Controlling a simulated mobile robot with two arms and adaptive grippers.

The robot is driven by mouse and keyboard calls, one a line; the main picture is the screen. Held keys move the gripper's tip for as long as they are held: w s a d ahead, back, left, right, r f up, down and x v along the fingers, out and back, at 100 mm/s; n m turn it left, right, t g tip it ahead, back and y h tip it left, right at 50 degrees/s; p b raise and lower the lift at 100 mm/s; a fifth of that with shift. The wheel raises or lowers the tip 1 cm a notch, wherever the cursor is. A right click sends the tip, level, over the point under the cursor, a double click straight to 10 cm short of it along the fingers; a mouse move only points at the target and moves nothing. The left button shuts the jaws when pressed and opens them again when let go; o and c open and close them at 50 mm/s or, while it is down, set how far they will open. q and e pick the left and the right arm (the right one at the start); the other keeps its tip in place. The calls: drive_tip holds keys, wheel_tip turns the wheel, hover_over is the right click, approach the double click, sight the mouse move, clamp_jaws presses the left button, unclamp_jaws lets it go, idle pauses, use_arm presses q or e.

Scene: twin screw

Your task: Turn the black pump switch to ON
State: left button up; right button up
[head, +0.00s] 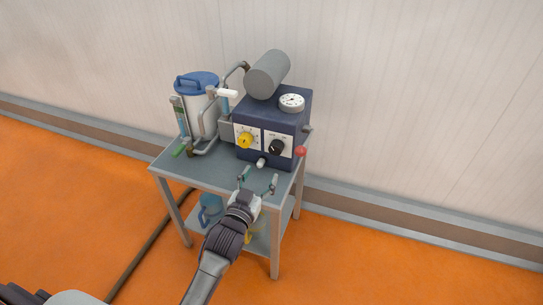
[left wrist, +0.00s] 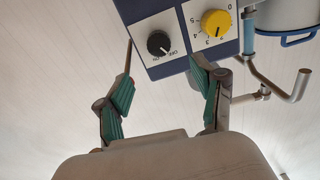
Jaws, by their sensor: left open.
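The black pump switch (head: 276,147) is a round knob on a white plate on the front of the dark blue pump box (head: 272,118). In the left wrist view the black knob (left wrist: 158,43) shows upside down with an OFF label beside it; its light mark seems to face that label. My left gripper (head: 258,178) is open and empty, in front of the box and a little below the knob. In the left wrist view its two fingers (left wrist: 163,72) stand apart, with the knob beyond them, not touched. My right gripper is out of view.
A yellow dial (head: 245,140) sits left of the switch. A red knob (head: 300,152) sticks out at the box's right. A blue-lidded canister (head: 199,103) and pipes stand at the left of the grey cart (head: 215,174). A hose (head: 140,251) lies on the orange floor.

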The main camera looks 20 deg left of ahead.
sight(275, 151)
use_arm(q)
drive_tip(key=w+b, duration=0.1)
drive_tip(key=w, duration=0.8)
drive_tip(key=shift+w+d+f+b, duration=0.1)
drive_tip(key=shift+w+d+b, duration=0.1)
drive_tip(key=shift+w+b, duration=0.2)
drive_tip(key=shift+w, duration=0.5)
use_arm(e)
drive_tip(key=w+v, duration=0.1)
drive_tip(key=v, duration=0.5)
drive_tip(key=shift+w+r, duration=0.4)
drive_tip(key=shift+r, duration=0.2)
use_arm(q)
drive_tip(key=c, duration=1.1)
drive_tip(key=shift+c, duration=0.2)
